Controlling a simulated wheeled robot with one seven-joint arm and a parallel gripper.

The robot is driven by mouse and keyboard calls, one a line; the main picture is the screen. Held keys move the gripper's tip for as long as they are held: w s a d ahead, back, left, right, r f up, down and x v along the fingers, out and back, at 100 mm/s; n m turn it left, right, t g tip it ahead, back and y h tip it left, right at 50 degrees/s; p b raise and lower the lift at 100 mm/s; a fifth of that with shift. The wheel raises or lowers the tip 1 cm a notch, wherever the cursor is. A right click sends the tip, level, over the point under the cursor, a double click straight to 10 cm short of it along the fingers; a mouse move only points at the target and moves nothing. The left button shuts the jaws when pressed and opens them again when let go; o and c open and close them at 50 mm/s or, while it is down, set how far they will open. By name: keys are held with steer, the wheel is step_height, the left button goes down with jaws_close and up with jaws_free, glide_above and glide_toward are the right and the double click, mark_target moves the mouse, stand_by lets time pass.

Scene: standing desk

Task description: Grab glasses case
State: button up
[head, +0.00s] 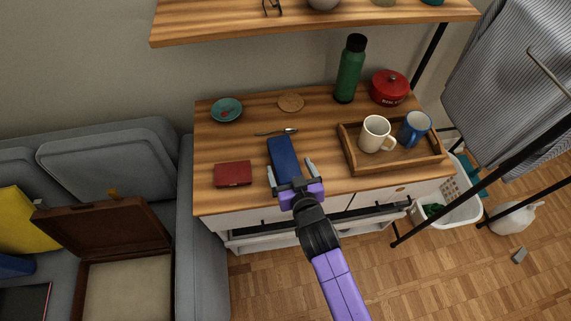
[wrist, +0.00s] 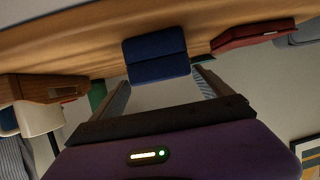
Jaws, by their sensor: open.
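A dark blue oblong case (head: 282,152), which looks like the glasses case, lies on the wooden desk top (head: 215,150) near its front edge. In the wrist view the blue case (wrist: 157,55) shows a seam across it and lies just ahead of the fingers. My gripper (head: 291,171) is open at the front edge of the desk, with one finger on each side of the near end of the case in the head view. I cannot tell whether either finger touches the case.
A red box (head: 233,174) lies left of the case and a spoon (head: 276,132) behind it. A shelf (head: 220,22) overhangs the back.

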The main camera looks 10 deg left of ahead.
mark_target(285, 161)
steer(key=shift+a+r+p+x, duration=0.15)
steer(key=shift+p+x, duration=0.05)
steer(key=shift+x, duration=1.05)
steer(key=shift+a+r+p+x, duration=0.15)
steer(key=shift+x, duration=1.1)
steer(key=c, duration=1.5)
